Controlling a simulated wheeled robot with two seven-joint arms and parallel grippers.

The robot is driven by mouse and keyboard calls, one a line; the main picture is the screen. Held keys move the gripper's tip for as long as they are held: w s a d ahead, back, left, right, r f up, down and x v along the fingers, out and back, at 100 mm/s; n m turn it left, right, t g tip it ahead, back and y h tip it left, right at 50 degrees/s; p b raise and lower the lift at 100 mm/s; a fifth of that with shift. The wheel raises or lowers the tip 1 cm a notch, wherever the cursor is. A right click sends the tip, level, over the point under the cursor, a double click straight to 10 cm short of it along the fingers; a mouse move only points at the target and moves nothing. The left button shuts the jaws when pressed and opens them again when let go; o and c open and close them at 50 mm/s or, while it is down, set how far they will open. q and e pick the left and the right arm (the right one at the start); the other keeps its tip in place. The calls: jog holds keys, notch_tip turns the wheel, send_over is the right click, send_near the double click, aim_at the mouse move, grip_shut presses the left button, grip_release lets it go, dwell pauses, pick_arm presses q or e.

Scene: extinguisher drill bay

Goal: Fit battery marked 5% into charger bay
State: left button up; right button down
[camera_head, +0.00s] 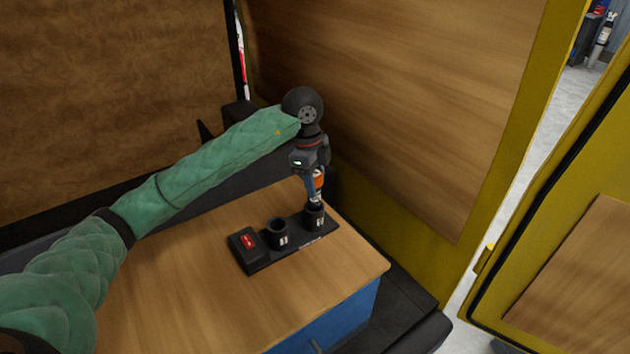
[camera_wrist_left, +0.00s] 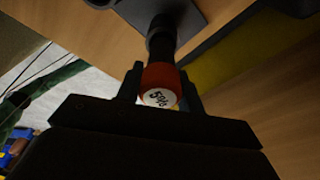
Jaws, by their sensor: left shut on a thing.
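The battery marked 5% (camera_wrist_left: 158,84) has an orange-red body and a white end label reading 5%. My left gripper (camera_wrist_left: 160,85) is shut on it. In the head view the gripper (camera_head: 316,184) holds the orange battery (camera_head: 319,179) upright, right above the far-right charger bay (camera_head: 314,215). Its lower end meets or enters the bay mouth; I cannot tell how deep. The black charger (camera_head: 262,259) has two round bays and a red-lit box at its left end. The nearer bay (camera_head: 278,234) looks empty. My right gripper is not in view.
The charger stands on a wooden tabletop (camera_head: 190,290) over a blue cabinet (camera_head: 345,322). A wood-panelled wall (camera_head: 400,90) rises close behind the charger. A yellow-framed door (camera_head: 570,230) stands at the right. The tabletop left of the charger is clear.

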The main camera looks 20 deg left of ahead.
pick_arm(q)
jog(key=shift+f+b, duration=1.75)
jog(key=shift+f, duration=1)
dwell(0.8)
jog(key=shift+r, duration=0.3)
jog(key=shift+f, duration=0.3)
dwell(0.8)
jog(key=o, duration=1.1)
jog(key=shift+o, duration=0.2)
jog(key=shift+r, duration=0.15)
jog(key=shift+r+b, duration=0.35)
jog(key=shift+b, duration=0.1)
jog(key=shift+w+a+r+b, duration=0.1)
jog(key=shift+a+r+b, duration=0.2)
jog(key=shift+r, duration=0.85)
jog(key=shift+s+a+r+b, duration=0.1)
jog(key=shift+r+b, duration=0.25)
jog(key=shift+r, duration=0.75)
jog(key=shift+w+a+r+b, duration=0.15)
jog(key=shift+r+b, duration=0.2)
jog(key=shift+r, duration=0.8)
